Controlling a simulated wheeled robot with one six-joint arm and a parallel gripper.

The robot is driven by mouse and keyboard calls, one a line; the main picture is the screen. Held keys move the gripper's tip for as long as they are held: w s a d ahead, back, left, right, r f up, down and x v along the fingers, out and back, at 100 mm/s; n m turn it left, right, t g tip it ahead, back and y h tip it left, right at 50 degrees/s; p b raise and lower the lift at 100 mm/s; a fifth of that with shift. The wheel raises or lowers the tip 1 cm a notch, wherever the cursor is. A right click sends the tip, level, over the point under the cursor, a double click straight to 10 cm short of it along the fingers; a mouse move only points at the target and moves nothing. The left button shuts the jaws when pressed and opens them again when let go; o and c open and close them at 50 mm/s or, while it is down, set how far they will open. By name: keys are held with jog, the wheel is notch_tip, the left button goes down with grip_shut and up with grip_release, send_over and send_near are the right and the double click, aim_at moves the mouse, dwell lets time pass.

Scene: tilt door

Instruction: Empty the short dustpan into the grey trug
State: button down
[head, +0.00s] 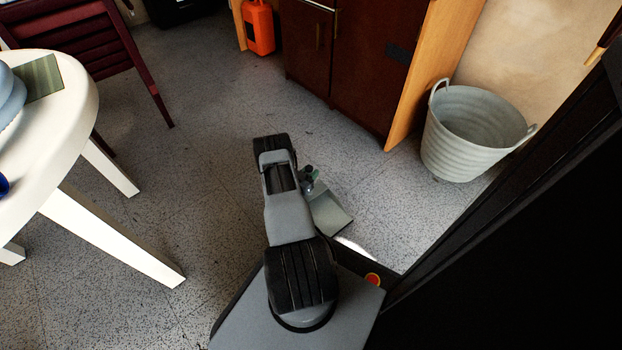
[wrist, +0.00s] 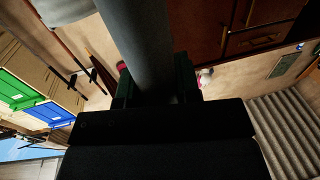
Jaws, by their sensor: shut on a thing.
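The short dustpan (head: 329,213) is pale grey-green and hangs just right of my arm in the head view, its pan toward the lower right. I cannot make out anything lying in it. My gripper (head: 309,180) is partly hidden behind my arm and is shut on the dustpan's handle. In the wrist view the thick grey handle (wrist: 147,40) runs up between the dark fingers of my gripper (wrist: 155,88). The grey trug (head: 468,150) is a ribbed round tub with two loop handles. It stands upright on the floor at the right, apart from the dustpan.
A dark brown cabinet (head: 345,70) with a light wood side panel (head: 432,75) stands just left of the trug. A white table (head: 65,120) and a dark red chair (head: 80,45) are at left. An orange container (head: 259,28) stands behind. Speckled floor between is clear.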

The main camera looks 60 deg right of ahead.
notch_tip(320, 180, down, 2)
jog(key=shift+f+b, duration=0.1)
jog(key=shift+b, duration=0.25)
jog(key=c, duration=0.8)
grip_release()
jog(key=shift+f, duration=0.15)
